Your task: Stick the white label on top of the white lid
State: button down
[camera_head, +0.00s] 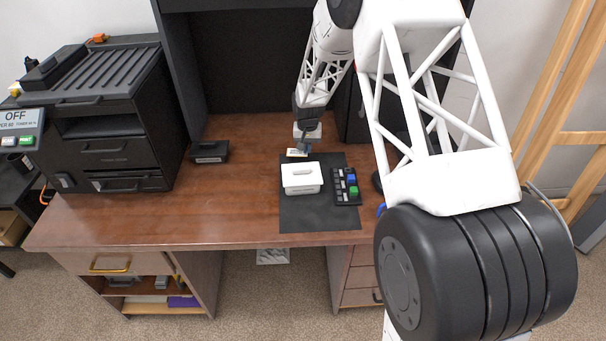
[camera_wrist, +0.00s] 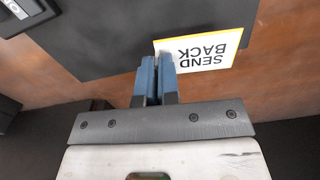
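The white label (camera_wrist: 208,50) has a yellow edge and the words SEND BACK, upside down in the wrist view. It also shows small in the head view (camera_head: 296,153). My gripper (camera_wrist: 157,68) has its blue-grey fingers closed together at one corner of the label, and most of the label sticks out to one side. In the head view my gripper (camera_head: 303,147) is over the far edge of the dark mat. The white lid (camera_head: 302,171) is on a white box on the mat, nearer the camera than my gripper. The lid is not seen in the wrist view.
The dark mat (camera_head: 305,214) lies on the brown desk (camera_head: 230,205). A keypad with coloured buttons (camera_head: 346,187) is right of the white box. A small black box (camera_head: 209,152) stands to the left, and a black printer (camera_head: 105,125) farther left. The desk between them is clear.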

jog(key=shift+r, duration=0.35)
dwell(0.5)
jog(key=shift+r, duration=2.4)
jog(key=shift+s, duration=0.1)
jog(key=s+a+r+n, duration=0.1)
jog(key=s+n, duration=0.3)
jog(key=n, duration=0.6)
jog(key=s+a+r+n, duration=0.2)
jog(key=s+n, duration=0.3)
jog(key=n, duration=0.5)
jog(key=s+a+r+n, duration=0.2)
jog(key=s+r+n, duration=0.1)
jog(key=n, duration=0.7)
jog(key=shift+s+a+r, duration=0.15)
jog(key=shift+s+r, duration=0.05)
jog(key=shift+s, duration=0.5)
jog(key=shift+s+a+r+n, duration=0.2)
jog(key=shift+s+n, duration=0.35)
jog(key=shift+n, duration=0.7)
jog(key=shift+s+a+r+n, duration=0.15)
jog(key=shift+s+n, duration=0.4)
jog(key=shift+n, duration=0.75)
jog(key=shift+s+a+r+n, duration=0.15)
jog(key=shift+s+n, duration=0.4)
jog(key=shift+n, duration=0.7)
jog(key=shift+d, duration=0.1)
